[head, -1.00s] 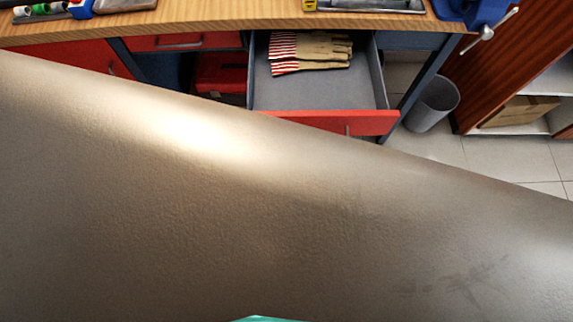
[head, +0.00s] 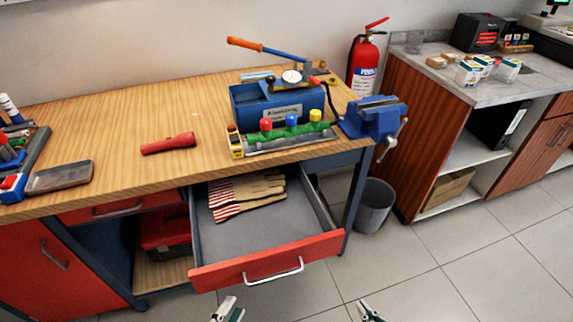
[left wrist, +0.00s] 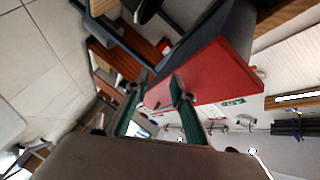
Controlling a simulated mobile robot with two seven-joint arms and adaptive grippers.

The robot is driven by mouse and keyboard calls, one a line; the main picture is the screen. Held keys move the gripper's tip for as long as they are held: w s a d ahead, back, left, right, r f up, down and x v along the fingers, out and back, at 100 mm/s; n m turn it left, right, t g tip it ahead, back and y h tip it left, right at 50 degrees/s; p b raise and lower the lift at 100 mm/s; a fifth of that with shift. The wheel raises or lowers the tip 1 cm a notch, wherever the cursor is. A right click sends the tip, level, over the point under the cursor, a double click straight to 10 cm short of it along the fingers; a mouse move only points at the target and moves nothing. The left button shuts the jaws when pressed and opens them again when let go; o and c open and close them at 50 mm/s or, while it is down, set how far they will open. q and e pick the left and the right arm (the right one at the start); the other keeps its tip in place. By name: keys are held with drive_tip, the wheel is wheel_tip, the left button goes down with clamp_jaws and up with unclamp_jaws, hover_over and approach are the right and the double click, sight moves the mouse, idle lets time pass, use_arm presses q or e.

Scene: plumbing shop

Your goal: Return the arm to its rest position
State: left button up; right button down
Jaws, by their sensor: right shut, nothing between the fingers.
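My left gripper (head: 228,310) shows at the bottom edge of the head view, in front of the open drawer and below its handle. In the left wrist view, its two teal fingers (left wrist: 158,84) stand apart with nothing between them. My right gripper (head: 369,312) shows at the bottom edge, to the right of the left one, shut and empty. Only the tips of both show in the head view; the arms are out of frame. The drawer (head: 265,262) has a red front and holds striped work gloves (head: 245,192). The red drawer front also shows in the left wrist view (left wrist: 205,82).
A grey bin (head: 374,205) stands right of the bench. The tiled floor (head: 450,270) at right is clear.

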use_arm(q)
drive_tip(key=w+a+f+n+g+y, duration=0.2)
drive_tip(key=a+f+n+g+y, duration=0.1)
drive_tip(key=n, duration=0.9)
drive_tip(key=shift+w+a+f+g, duration=0.2)
drive_tip(key=shift+a+f+g, duration=0.6)
drive_tip(key=shift+a, duration=1)
